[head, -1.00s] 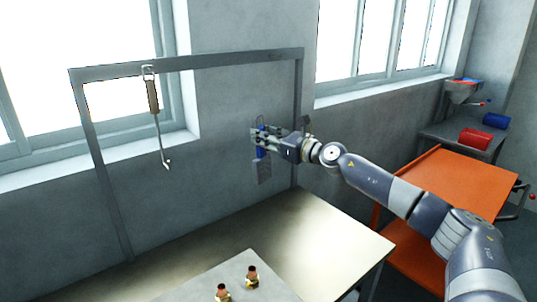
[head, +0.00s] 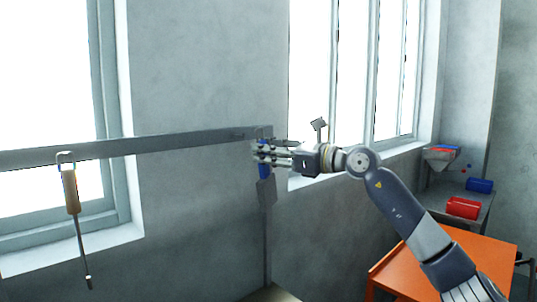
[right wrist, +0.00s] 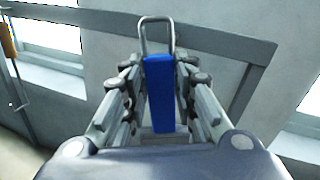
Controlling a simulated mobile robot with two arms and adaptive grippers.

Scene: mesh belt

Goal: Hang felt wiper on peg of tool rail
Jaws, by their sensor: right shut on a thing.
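My right gripper (head: 262,153) is shut on the blue handle of the felt wiper (head: 264,172). The wiper hangs upright, its grey pad (head: 266,193) below the fingers. In the right wrist view the blue handle (right wrist: 160,95) stands between the fingers (right wrist: 157,78), with its wire loop (right wrist: 143,35) above, seen against the grey tool rail (right wrist: 220,42). In the head view the gripper is at rail height, near the right end of the tool rail (head: 180,143). I cannot tell whether the loop touches a peg. My left gripper is out of view.
A wooden-handled hooked tool (head: 72,195) hangs from the rail at the left. An orange cart (head: 440,265) stands at the lower right. The rail between hooked tool and wiper looks free.

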